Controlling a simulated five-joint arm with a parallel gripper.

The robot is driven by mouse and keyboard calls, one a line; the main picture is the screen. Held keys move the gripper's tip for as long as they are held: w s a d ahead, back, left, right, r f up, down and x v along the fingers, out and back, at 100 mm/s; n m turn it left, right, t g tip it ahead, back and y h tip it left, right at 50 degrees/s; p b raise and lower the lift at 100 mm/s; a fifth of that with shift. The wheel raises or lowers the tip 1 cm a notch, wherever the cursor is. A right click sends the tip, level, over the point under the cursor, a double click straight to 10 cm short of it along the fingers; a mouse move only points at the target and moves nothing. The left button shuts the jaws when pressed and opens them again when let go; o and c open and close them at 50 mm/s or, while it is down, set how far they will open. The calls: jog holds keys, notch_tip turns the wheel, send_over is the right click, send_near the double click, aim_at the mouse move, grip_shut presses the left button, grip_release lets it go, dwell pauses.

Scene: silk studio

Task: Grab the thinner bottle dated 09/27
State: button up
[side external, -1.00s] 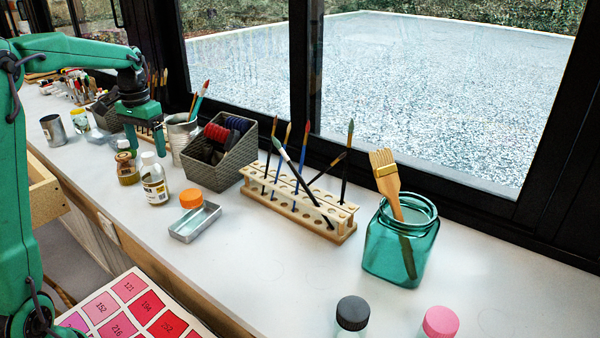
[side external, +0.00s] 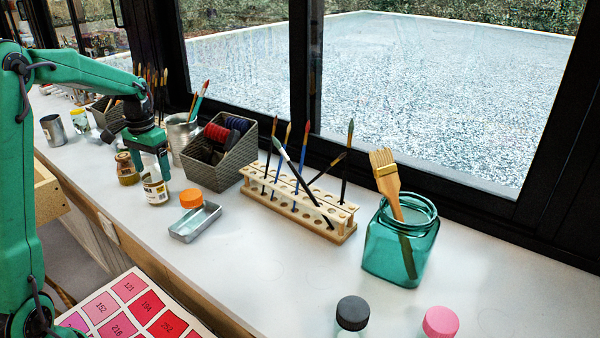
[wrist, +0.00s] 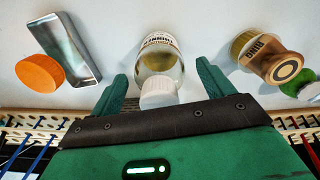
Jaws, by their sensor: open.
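The thinner bottle (side external: 155,191) is a clear bottle with a pale label, upright on the white counter. In the wrist view the bottle (wrist: 160,55) has a white cap and lies between my two open fingers, with a gap to each side. Part of its lettering shows upside down; I cannot read a date. My gripper (side external: 148,168) is over the bottle, and a finger hides its cap in the side view. In the wrist view my gripper (wrist: 163,85) is open and empty.
A second bottle (side external: 126,170) with amber contents stands close to the left; it also shows in the wrist view (wrist: 262,58). A grey basket (side external: 220,160) stands behind.

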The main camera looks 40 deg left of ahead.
aim_at(150, 155)
jog(key=shift+c, duration=0.4)
jog(key=c, duration=1.3)
jog(key=shift+r, duration=0.15)
jog(key=shift+r, duration=0.55)
jog(key=r, duration=0.1)
jog(key=d+r, duration=0.1)
jog(key=r, duration=0.1)
jog(key=shift+r, duration=0.15)
jog(key=d+r, duration=0.2)
jog(key=d, duration=0.1)
jog(key=d+r, duration=0.2)
jog(key=d, duration=0.2)
jog(key=d+r, duration=0.2)
jog(key=d, duration=0.1)
jog(key=shift+w+d+r, duration=0.15)
jog(key=shift+w+d, duration=0.05)
jog(key=shift+d, duration=0.1)
